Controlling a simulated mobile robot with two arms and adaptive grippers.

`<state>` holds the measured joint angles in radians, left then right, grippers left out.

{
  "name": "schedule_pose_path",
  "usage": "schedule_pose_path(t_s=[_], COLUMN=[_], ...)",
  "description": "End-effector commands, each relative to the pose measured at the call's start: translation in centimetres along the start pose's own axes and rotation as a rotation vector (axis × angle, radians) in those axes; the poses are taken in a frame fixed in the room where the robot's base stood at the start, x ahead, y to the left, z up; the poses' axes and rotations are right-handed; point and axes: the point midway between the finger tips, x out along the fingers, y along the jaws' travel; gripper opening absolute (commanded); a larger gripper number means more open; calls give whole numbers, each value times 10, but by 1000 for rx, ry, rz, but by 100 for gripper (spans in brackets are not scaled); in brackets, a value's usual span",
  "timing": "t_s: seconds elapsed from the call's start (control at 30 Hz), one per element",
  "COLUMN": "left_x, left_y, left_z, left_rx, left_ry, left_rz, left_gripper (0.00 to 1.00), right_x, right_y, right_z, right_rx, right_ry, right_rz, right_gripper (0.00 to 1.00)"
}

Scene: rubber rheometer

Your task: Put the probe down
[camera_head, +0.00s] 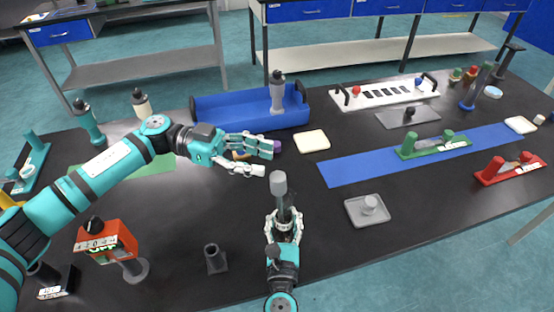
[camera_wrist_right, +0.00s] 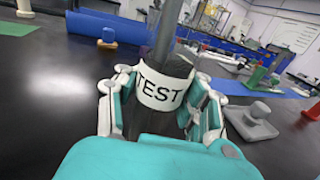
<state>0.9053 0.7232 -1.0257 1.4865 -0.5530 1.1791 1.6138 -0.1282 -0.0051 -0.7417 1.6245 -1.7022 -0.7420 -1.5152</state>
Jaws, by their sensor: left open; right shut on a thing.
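The probe (camera_head: 278,184) has a grey cylindrical head on a thin shaft and a dark grip. It stands roughly upright in my right gripper (camera_head: 285,225). In the right wrist view, the right gripper (camera_wrist_right: 160,95) is shut around the probe's dark grip (camera_wrist_right: 152,122), which bears a white TEST label. The probe's head is out of that view and its lower end is hidden. A small black socket-like stand (camera_head: 215,260) is on the table left of the right gripper. My left gripper (camera_head: 262,160) is open and empty, behind and left of the probe's head.
A red meter box (camera_head: 105,242) stands at the left. A grey tray with a knob (camera_head: 368,209) lies right of the right gripper. A blue tray (camera_head: 225,110) is at the back, a blue strip (camera_head: 350,170) at the right.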

Motion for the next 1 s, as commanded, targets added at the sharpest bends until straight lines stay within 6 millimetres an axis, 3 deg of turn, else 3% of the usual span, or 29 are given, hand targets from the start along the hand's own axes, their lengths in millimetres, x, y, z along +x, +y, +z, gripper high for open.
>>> schedule_pose_path(t_s=[0.2, 0.6, 0.63, 0.9, 1.0], left_x=[-22, -22, -22, -22, -22], left_y=[0, 0, 0, 0, 0], left_z=[1, 1, 1, 1, 1], left_rx=[1, 1, 1, 1, 1], left_ry=[0, 0, 0, 0, 0], left_rz=[-2, 0, 0, 0, 0], left_gripper=[41, 41, 41, 41, 41], right_x=[0, 0, 0, 0, 0], right_y=[0, 0, 0, 0, 0], right_z=[-1, -1, -1, 0, 0], right_rx=[0, 0, 0, 0, 0], right_ry=[1, 1, 1, 1, 1], right_rz=[1, 0, 0, 0, 0], right_gripper=[0, 0, 23, 58, 60])
